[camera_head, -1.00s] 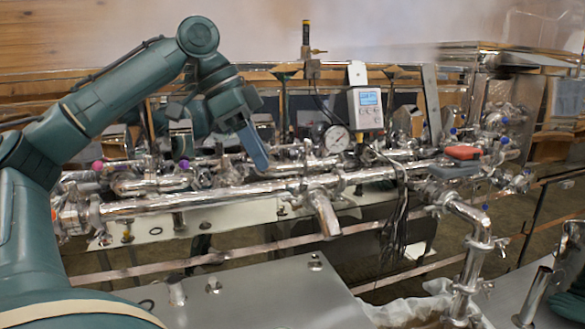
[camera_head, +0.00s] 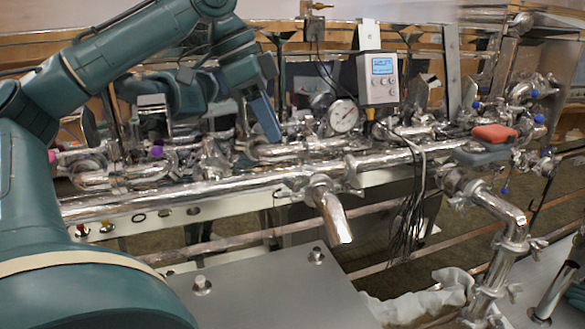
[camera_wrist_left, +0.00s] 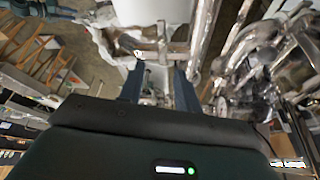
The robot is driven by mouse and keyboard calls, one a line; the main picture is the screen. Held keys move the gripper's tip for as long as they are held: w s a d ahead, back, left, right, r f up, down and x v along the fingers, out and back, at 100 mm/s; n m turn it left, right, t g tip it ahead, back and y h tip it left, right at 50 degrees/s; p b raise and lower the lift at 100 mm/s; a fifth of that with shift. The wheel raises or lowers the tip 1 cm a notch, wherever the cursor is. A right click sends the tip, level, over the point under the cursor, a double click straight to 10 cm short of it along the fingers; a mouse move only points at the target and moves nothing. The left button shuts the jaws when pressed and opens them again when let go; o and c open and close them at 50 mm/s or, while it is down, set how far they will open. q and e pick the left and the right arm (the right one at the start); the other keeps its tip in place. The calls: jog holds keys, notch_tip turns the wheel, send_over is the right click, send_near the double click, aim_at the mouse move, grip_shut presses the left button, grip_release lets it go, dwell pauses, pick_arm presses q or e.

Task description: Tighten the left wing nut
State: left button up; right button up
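My left gripper (camera_head: 262,118) reaches in from the left above the steel pipework. One blue finger points down just behind the front pipe (camera_head: 230,188), left of the round gauge (camera_head: 343,115). In the left wrist view the two fingers (camera_wrist_left: 158,88) stand apart, with shiny metal fittings (camera_wrist_left: 152,95) showing in the gap; I cannot tell whether they touch. Winged clamps show on the pipes, such as one on the front pipe (camera_head: 352,170) and one at the lower right (camera_head: 538,243). I cannot single out the left wing nut. My right gripper is not in view.
A grey control box with a blue display (camera_head: 378,78) stands behind the pipes, with loose dark cables (camera_head: 412,200) hanging to its right. A red block (camera_head: 494,133) rests at the right. A spout (camera_head: 332,217) points downward. The metal plate in front (camera_head: 265,290) is mostly clear.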

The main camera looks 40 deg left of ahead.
aim_at(295, 176)
pick_arm(q)
jog(key=x, duration=1)
grip_shut()
